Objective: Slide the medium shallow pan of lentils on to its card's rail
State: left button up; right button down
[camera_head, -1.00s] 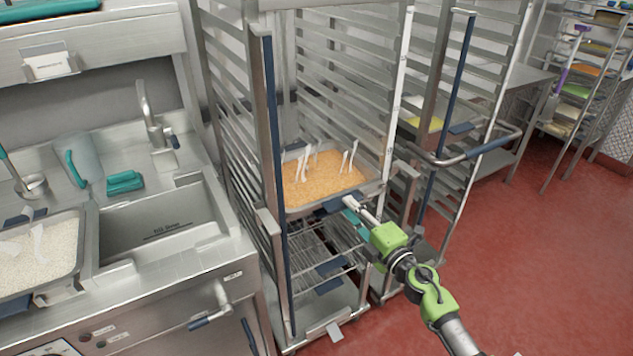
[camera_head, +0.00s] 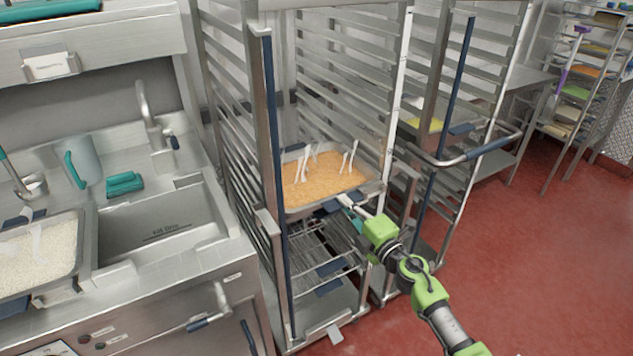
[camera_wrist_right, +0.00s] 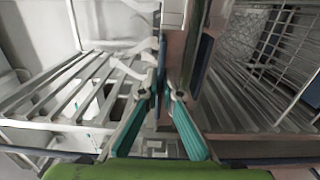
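The shallow pan of orange lentils (camera_head: 322,185) sits level inside the near tall rack, with white strips standing in it. Its metal rim (camera_head: 297,215) shows at the front, with a blue grip below it. My right gripper (camera_head: 343,200) is at the pan's front edge. In the right wrist view the teal-padded fingers (camera_wrist_right: 162,95) converge on the pan's edge, one on each side, and look shut on it. The rack's rails (camera_head: 340,90) run above the pan. The pan's contact with side rails is hidden. My left gripper is not in view.
A steel counter with a sink (camera_head: 155,220) stands left of the rack, with a pan of white grains (camera_head: 84,245) on it. A second rack (camera_head: 437,150) with a push handle stands close on the right. Wire shelves (camera_head: 325,260) lie below the pan. The red floor (camera_head: 560,260) is clear.

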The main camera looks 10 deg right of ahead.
jog(key=shift+s+d+r+p, duration=0.1)
jog(key=shift+s+r+p, duration=0.05)
jog(key=shift+r+p, duration=0.25)
jog(key=shift+s+f, duration=0.1)
jog(key=b+v, duration=0.1)
jog(key=v, duration=2.8)
jog(key=shift+s+b, duration=0.25)
jog(key=shift+b, duration=0.1)
jog(key=shift+r, duration=0.2)
